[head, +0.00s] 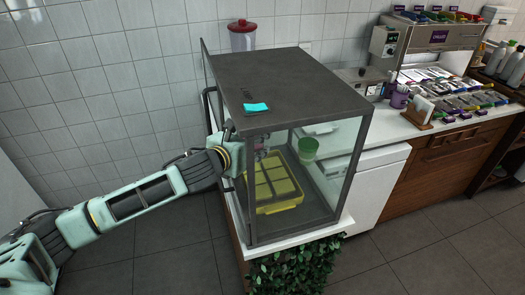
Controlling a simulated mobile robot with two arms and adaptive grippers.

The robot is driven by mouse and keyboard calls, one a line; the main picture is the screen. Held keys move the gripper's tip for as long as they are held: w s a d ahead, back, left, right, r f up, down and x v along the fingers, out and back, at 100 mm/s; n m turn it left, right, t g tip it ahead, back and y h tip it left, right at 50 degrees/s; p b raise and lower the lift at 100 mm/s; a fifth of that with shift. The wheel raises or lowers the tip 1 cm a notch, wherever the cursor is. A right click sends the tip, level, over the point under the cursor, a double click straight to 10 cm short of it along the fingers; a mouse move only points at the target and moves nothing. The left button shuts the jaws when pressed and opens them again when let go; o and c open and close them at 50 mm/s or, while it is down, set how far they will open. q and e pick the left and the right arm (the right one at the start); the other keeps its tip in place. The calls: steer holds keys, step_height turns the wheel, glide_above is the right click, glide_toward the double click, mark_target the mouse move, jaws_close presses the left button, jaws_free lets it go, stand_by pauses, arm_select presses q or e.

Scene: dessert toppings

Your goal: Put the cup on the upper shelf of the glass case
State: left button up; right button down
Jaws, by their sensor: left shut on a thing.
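The glass case (300,77) has a dark top and frame and clear panes. My left arm comes in from the left and reaches into the case at its left side. My left gripper (284,152) shows only partly, behind glass and the frame. It is shut on the green cup (308,148), which is upright inside the case, above and behind a yellow divided tray (275,208). The fingertips are small and hard to make out. The upper shelf is not clearly visible through the glass. My right gripper is not in view.
A turquoise note (255,107) lies on the case top. A red-lidded jar (243,36) stands behind the case. To the right is a counter (398,122) with a purple cup (399,97) and several topping packs. Leaves (290,268) hang below the case.

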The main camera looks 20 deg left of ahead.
arm_select(q)
steer(key=shift+w+d+r, duration=0.15)
steer(key=shift+w+d, duration=0.45)
steer(key=shift+d, duration=0.35)
step_height(320, 180, down, 3)
steer(key=shift+w+d+r+p, duration=0.1)
steer(key=shift+d+r+p, duration=0.05)
steer(key=shift+p, duration=0.25)
steer(key=shift+f, duration=0.5)
step_height(320, 180, down, 3)
steer(key=shift+r+p, duration=0.15)
steer(key=shift+p, duration=0.2)
steer(key=shift+f+p, duration=0.2)
steer(key=shift+p, duration=0.1)
steer(key=shift+w+d+f, duration=0.1)
steer(key=shift+f, duration=0.15)
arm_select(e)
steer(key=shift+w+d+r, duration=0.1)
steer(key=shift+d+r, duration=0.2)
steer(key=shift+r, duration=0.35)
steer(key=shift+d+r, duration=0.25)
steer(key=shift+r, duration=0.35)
